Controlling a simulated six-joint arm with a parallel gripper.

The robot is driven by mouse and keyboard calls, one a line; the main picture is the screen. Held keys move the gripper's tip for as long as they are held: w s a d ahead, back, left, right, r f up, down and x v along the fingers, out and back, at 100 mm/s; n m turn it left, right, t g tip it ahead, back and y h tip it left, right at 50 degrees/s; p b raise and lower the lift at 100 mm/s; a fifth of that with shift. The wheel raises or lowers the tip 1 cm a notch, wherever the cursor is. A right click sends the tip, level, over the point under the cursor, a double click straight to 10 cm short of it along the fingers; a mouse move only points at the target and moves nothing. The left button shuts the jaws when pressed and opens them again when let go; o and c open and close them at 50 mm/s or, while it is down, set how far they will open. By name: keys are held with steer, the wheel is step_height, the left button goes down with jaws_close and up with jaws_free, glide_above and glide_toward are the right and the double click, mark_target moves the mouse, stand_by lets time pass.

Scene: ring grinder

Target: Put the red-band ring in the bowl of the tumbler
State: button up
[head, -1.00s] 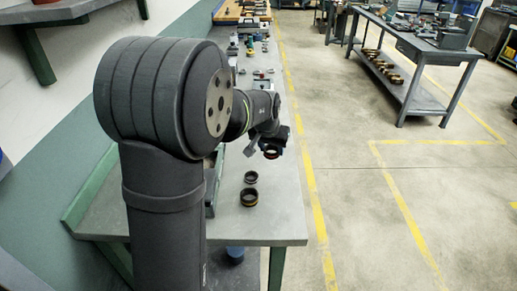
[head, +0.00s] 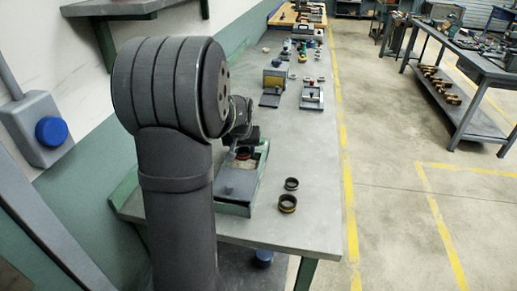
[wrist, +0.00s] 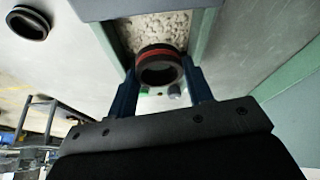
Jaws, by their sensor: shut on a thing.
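My gripper (wrist: 160,72) is shut on the red-band ring (wrist: 158,53), a dark ring with a red stripe held between two blue fingers. In the wrist view the ring overlaps the pale pebbly fill of the tumbler's bowl (wrist: 204,30); its height above the fill is hard to tell. In the head view the tumbler (head: 235,210) is a green-sided box on the bench. The ring (head: 243,154) shows small and partly hidden at its far part, beside my arm. A grey plate lies across the tumbler's near part.
Two dark rings stand on the bench right of the tumbler: a smaller one (head: 291,184) and a yellow-banded one (head: 287,203). A yellow-sided box (head: 276,77) and a small fixture (head: 312,96) stand farther back. The bench between is clear.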

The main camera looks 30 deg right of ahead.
steer(key=shift+f, duration=2.45)
steer(key=o, duration=1.1)
steer(key=shift+r, duration=0.1)
steer(key=v, duration=1.7)
steer(key=shift+r, duration=0.2)
steer(key=shift+f, duration=0.1)
